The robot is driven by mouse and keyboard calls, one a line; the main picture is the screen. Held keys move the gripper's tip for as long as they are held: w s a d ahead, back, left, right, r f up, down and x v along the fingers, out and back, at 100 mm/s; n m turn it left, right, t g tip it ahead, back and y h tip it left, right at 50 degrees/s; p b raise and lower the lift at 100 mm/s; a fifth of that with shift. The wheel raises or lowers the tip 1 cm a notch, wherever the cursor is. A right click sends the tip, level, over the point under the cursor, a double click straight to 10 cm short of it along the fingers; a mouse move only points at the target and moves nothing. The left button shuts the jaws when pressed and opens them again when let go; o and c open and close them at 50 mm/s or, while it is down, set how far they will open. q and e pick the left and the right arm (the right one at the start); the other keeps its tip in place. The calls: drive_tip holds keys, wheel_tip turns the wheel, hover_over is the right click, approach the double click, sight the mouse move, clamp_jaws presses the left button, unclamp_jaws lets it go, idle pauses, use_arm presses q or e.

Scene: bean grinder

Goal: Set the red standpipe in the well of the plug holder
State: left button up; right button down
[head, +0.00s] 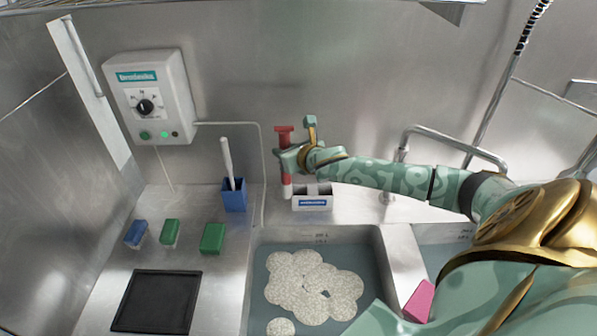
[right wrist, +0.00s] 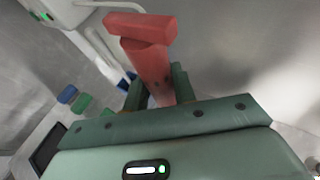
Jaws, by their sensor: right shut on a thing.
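The red standpipe (head: 284,134) is roughly upright in the head view, its T-shaped top above my right gripper (head: 288,158) and its lower part below it. My right gripper is shut on the standpipe's shaft. The right wrist view shows the standpipe (right wrist: 150,62) rising from between the fingers of the right gripper (right wrist: 158,93). The white plug holder (head: 312,204) stands on the ledge behind the sink. The pipe's lower end shows at the holder's left side; I cannot tell whether it touches the holder. My left gripper is not in view.
A blue holder (head: 233,199) with a white-handled brush stands left of the pipe. Green and blue blocks and a black mat (head: 158,302) lie on the left counter. The sink in front holds foamy water (head: 310,285). A tap (head: 403,140) stands to the right.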

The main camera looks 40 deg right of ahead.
drive_tip(key=d+r, duration=0.2)
drive_tip(key=d, duration=0.3)
use_arm(q)
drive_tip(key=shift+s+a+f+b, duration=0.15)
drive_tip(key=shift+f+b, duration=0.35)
drive_tip(key=shift+b, duration=0.4)
use_arm(e)
wheel_tip(320, 180, down, 10)
drive_tip(key=shift+w+d, duration=0.35)
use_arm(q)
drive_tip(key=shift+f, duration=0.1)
use_arm(e)
drive_tip(key=shift+f, duration=0.25)
drive_tip(key=c, duration=1.1)
unclamp_jaws()
drive_tip(key=shift+c, duration=0.2)
use_arm(q)
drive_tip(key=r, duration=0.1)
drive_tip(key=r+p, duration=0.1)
drive_tip(key=p, duration=0.1)
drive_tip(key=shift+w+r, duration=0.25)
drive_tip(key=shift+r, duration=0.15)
use_arm(e)
drive_tip(key=v, duration=1.2)
drive_tip(key=shift+a+r, duration=0.15)
drive_tip(key=shift+r, duration=0.15)
